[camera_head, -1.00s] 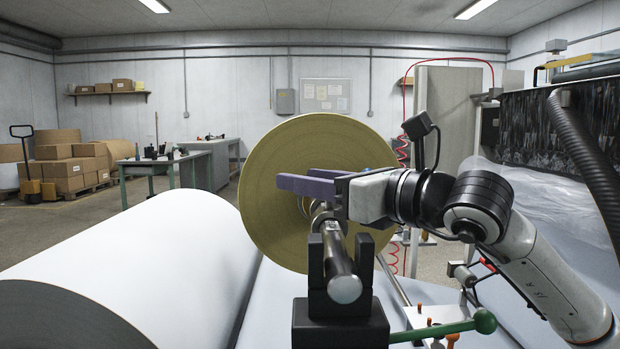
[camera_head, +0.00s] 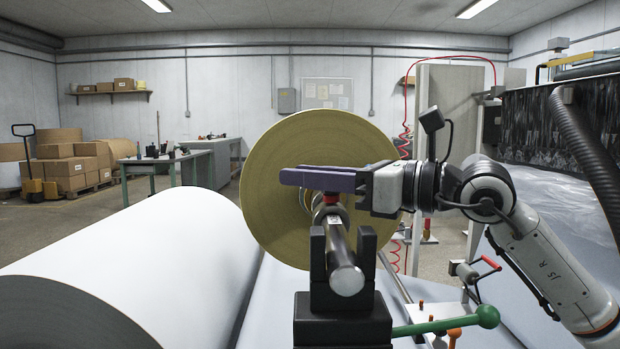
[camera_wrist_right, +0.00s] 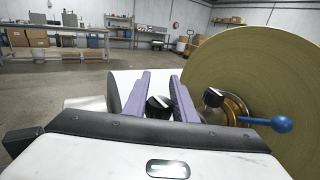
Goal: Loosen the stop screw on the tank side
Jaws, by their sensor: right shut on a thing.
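My right gripper (camera_head: 292,178) is over the steel shaft (camera_head: 340,255), in front of the large tan disc-shaped roll (camera_head: 290,145). Its purple fingers are shut on a black knob with a white mark, the stop screw (camera_wrist_right: 158,105), seen between them in the right wrist view. A red part (camera_head: 331,195) shows just under the fingers in the head view. A second black knob (camera_wrist_right: 213,97) sits beside the brass hub (camera_wrist_right: 236,108) of the roll, apart from the fingers. The fingers partly hide the hub in the head view. My left gripper is not in view.
A black bearing block (camera_head: 341,318) carries the shaft's near end. A green lever (camera_head: 487,316) sticks out to its right. A blue ball lever (camera_wrist_right: 282,124) stands by the hub. A big white roll (camera_head: 150,255) lies at left, and a red-handled crank (camera_head: 480,270) at right.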

